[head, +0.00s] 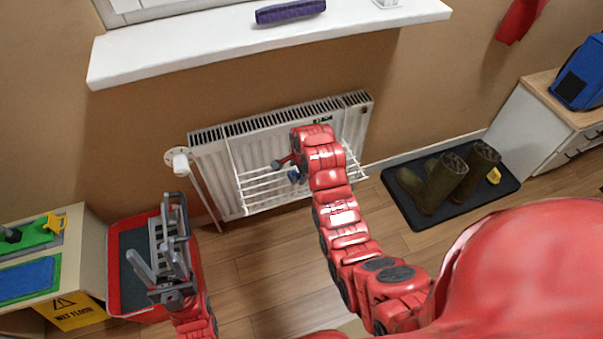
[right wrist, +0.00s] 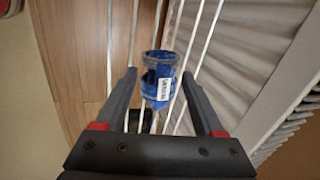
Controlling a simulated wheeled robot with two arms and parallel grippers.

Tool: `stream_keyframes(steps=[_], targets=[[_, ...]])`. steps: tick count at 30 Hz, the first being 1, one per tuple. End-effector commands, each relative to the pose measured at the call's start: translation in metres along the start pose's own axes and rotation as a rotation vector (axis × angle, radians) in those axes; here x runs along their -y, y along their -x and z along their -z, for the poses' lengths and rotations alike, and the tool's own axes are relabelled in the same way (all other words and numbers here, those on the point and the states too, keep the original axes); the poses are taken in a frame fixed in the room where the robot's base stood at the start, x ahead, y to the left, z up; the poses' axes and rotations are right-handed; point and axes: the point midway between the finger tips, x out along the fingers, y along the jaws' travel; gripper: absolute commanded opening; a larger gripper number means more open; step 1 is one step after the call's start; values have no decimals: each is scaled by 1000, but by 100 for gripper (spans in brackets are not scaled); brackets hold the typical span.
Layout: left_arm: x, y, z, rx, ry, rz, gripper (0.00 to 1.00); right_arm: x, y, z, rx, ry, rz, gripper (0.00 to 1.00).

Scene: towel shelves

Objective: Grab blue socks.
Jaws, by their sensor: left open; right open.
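The blue socks (right wrist: 158,80), a dark and bright blue bundle with a white label, hang on the white wires of the drying rack (head: 262,192). In the head view only a small blue bit of the socks (head: 293,176) shows beside my right arm. My right gripper (right wrist: 159,73) is open, with one finger on each side of the socks in its wrist view; I cannot tell whether either touches them. In the head view my right arm mostly hides that gripper. My left gripper (head: 157,238) is open and empty over the red-rimmed bin.
The rack hangs in front of a white radiator (head: 212,170) under a windowsill (head: 200,55). A red bin (head: 113,270) and a box (head: 85,225) stand at left. Boots (head: 437,180) stand on a black mat (head: 402,222) at right, beside a cabinet (head: 528,125).

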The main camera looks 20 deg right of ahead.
Motion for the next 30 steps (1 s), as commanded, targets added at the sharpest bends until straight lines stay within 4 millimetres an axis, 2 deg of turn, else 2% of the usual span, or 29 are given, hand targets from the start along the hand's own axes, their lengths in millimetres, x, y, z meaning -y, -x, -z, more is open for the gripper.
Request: stream_keyframes(steps=[1, 5, 12, 22, 30], targets=[[0, 1, 0, 0, 0, 0, 50, -2, -9, 0, 0, 0, -5, 70], [0, 2, 0, 0, 0, 0, 50, -1, -24, 1, -2, -1, -4, 70], [0, 2, 0, 0, 0, 0, 50, 0, -25, 1, -1, -1, 0, 69], [0, 2, 0, 0, 0, 0, 50, 0, -25, 1, -1, -1, 0, 9], [0, 2, 0, 0, 0, 0, 50, 0, -24, 1, -1, -1, 1, 7]])
